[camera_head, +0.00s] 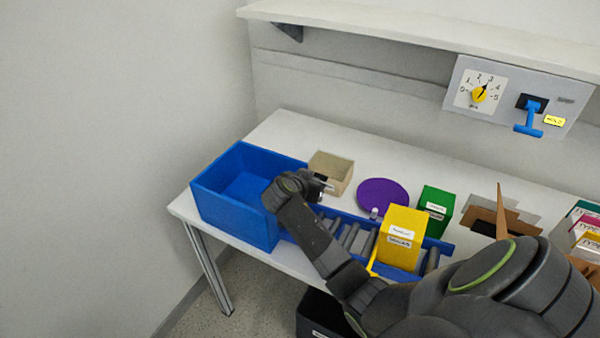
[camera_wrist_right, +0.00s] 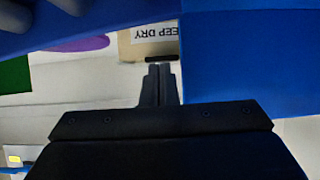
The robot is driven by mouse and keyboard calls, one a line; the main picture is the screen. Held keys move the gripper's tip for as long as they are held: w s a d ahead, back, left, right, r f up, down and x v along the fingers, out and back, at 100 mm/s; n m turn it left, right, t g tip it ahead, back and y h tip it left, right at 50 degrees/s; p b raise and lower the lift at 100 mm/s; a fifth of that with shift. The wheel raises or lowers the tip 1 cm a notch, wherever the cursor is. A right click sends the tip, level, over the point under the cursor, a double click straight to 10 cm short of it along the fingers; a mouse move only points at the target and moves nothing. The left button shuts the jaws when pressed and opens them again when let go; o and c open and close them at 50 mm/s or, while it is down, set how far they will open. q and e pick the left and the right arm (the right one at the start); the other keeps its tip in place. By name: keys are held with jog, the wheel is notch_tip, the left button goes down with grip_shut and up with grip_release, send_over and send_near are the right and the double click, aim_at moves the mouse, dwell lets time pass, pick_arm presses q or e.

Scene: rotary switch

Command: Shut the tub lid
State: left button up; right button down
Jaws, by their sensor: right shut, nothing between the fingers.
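My left gripper is not in view.
The blue bin's wall (camera_wrist_right: 250,60) is close beside the right fingers. A purple disc (camera_head: 383,190), a yellow box (camera_head: 401,236) and a green box (camera_head: 437,206) stand to the right. A wall panel (camera_head: 520,97) has a dial and blue lever. The table behind the tub is clear.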

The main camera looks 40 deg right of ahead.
jog(key=b+v, duration=0.1)
jog(key=v, duration=1.3)
jog(key=shift+r+b, duration=0.35)
jog(key=shift+r, duration=0.15)
jog(key=shift+s+a, duration=0.1)
jog(key=shift+a, duration=0.05)
